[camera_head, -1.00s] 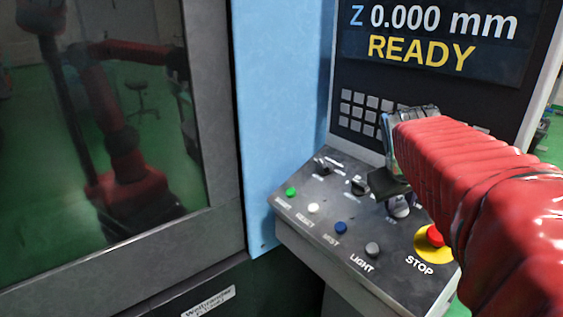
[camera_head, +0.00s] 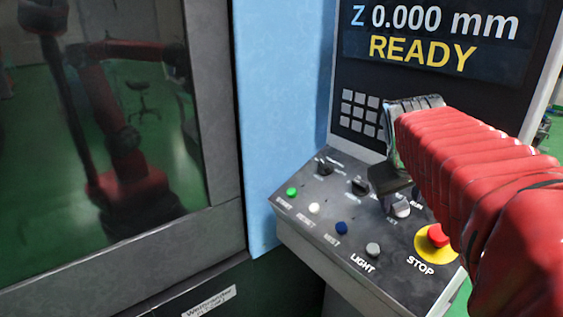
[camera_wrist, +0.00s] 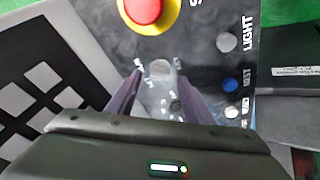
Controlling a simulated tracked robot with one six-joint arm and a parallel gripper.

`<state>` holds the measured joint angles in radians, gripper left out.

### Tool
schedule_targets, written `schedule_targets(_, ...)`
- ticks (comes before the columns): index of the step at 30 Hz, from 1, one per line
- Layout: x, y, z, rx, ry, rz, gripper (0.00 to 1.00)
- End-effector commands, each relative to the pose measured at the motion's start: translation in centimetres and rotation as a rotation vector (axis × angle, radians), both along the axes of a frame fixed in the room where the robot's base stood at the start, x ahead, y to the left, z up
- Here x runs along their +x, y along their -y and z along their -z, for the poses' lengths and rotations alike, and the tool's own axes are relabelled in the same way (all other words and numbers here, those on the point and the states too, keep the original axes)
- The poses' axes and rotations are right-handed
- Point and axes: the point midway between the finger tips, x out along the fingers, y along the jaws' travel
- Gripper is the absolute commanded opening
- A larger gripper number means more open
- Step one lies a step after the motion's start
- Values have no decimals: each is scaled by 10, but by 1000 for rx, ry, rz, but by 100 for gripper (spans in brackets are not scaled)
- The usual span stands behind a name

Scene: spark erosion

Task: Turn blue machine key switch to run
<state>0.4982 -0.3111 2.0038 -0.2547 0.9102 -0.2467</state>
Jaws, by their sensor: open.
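The blue machine (camera_head: 285,110) carries a sloping grey control panel (camera_head: 300,222). A silver key switch (camera_head: 401,209) sits on the panel, above the red stop button (camera_head: 438,236). My gripper (camera_head: 390,186) is over the panel close to the switch and partly hides the labels around it. In the wrist view the key switch (camera_wrist: 160,68) shows between the tips of the two open fingers, a little beyond them. My gripper (camera_wrist: 160,80) holds nothing. The switch's exact setting is too blurred to read.
Two black knobs (camera_head: 358,186) stand left of my gripper. Green, white, blue and grey buttons (camera_head: 341,228) line the panel's front edge. The screen (camera_head: 440,40) and keypad (camera_head: 360,112) rise behind. A dark glass door (camera_head: 100,150) fills the left.

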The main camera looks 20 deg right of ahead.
Motion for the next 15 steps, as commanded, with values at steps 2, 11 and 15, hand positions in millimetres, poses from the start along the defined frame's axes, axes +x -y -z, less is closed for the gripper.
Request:
schedule_targets(2,-4,-6,-12,-2,3,-2,47)
schedule_targets(11,-23,-28,-55,-1,3,-2,47)
schedule_targets(15,-31,-38,-75,-1,2,-2,47)
